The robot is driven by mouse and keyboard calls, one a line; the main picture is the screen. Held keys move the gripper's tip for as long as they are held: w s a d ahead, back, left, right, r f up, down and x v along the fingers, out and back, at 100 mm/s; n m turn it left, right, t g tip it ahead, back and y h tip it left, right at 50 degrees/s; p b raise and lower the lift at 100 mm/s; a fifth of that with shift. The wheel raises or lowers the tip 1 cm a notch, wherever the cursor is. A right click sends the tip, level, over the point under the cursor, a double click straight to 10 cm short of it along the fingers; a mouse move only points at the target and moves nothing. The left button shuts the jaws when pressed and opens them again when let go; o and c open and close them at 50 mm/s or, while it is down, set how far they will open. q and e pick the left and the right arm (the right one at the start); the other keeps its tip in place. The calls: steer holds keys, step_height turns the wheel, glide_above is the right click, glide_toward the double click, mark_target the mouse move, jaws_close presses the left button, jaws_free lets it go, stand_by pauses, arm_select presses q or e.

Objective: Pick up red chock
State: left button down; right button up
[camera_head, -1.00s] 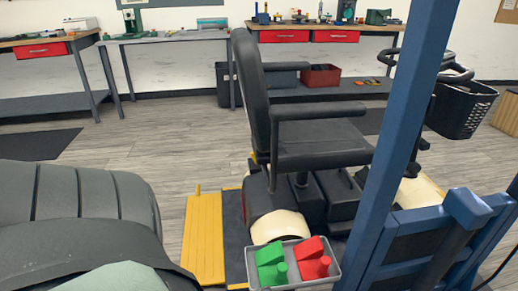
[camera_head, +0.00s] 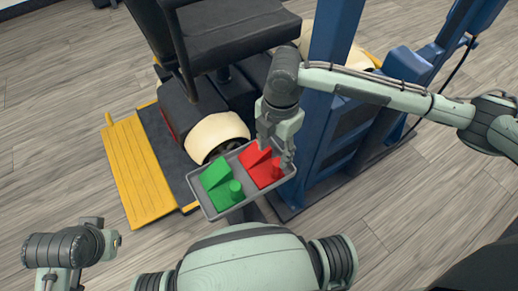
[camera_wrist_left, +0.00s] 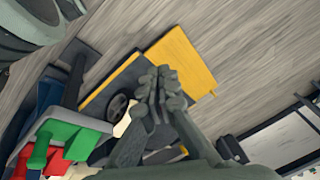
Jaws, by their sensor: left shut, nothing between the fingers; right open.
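The red chock (camera_head: 265,178), a wedge with an upright peg, sits in the right half of a grey tray (camera_head: 238,209). The green chock (camera_head: 216,184) sits in the left half. My right gripper (camera_head: 276,153) is open and points down at the red chock from above, partly covering it. I cannot tell whether its fingers touch the chock. My left gripper (camera_wrist_left: 164,84) is shut and empty in the left wrist view, away from the tray. The green chock (camera_wrist_left: 66,134) and part of the red chock (camera_wrist_left: 58,163) also show there at lower left.
A blue post (camera_head: 333,45) and frame stand close on the right. Bare floor lies at the left.

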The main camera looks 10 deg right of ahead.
mark_target(277, 162)
steer(key=shift+d+f, duration=0.15)
steer(key=shift+d, duration=0.15)
steer(key=f, duration=0.2)
steer(key=f+b, duration=0.1)
steer(key=shift+d+f, duration=0.25)
steer(key=shift+f, duration=0.15)
step_height(277, 162, down, 4)
steer(key=shift+d+r, duration=0.1)
steer(key=shift+r, duration=0.15)
arm_select(q)
steer(key=w+d+r+t, duration=0.2)
steer(key=shift+w+d+r+h, duration=0.1)
steer(key=shift+w+r+h, duration=0.2)
steer(key=shift+w, duration=0.1)
arm_select(e)
steer(key=shift+c, duration=0.4)
jaws_close()
steer(key=shift+w, duration=0.1)
